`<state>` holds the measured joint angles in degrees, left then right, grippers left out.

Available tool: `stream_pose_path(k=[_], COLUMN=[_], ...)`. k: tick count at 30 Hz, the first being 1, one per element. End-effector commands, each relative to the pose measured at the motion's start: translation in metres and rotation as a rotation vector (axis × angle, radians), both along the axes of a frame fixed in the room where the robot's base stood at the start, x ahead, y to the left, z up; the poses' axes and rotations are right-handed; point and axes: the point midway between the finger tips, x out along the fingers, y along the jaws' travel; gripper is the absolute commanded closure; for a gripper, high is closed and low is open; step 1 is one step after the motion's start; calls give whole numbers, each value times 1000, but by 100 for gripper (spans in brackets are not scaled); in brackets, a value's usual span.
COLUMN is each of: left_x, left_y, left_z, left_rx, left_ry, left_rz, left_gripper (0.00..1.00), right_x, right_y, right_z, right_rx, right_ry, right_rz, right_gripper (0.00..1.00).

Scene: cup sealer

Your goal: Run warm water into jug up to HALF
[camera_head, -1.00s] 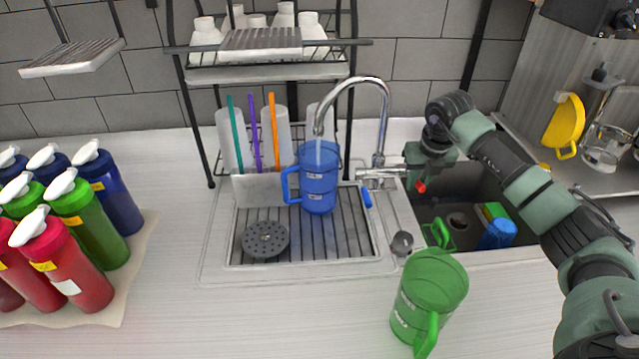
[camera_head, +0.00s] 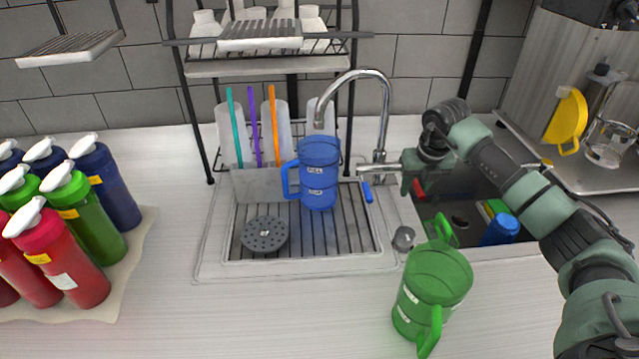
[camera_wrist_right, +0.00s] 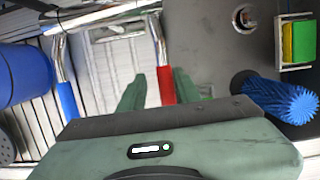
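The blue jug (camera_head: 319,178) stands upright on the ribbed drainboard, under the tap spout (camera_head: 320,118). Its upper label reads FULL; the lower label is too small to read surely. I cannot make out the water level, and no stream shows below the spout. The tap has a blue lever (camera_head: 367,192) on the left and a red lever (camera_head: 419,189) on the right. My right gripper (camera_wrist_right: 159,82) is at the red lever, which shows in the right wrist view (camera_wrist_right: 164,70) between its parted fingers. My left gripper is not in view.
A green jug (camera_head: 430,293) stands on the counter in front. The sink (camera_head: 460,215) holds a sponge and a blue brush (camera_head: 500,231). Several coloured bottles (camera_head: 70,240) stand at left. A rack with cups and straws (camera_head: 270,65) stands behind the drainboard.

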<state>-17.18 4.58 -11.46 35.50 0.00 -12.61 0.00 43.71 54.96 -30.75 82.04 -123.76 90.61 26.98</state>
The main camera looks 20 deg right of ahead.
Motion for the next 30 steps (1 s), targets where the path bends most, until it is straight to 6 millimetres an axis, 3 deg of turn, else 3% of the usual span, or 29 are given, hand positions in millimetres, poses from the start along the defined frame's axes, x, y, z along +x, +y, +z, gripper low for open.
stream_pose_path(k=[13, 30], left_x=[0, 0], left_y=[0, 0], left_z=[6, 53], left_rx=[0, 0], left_ry=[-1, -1], left_rz=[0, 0], left_gripper=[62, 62], right_x=[0, 0], right_y=[-5, -5], right_z=[9, 76], right_rx=[-7, -9], right_ry=[-2, -2], right_rz=[-7, -7], right_gripper=[53, 53])
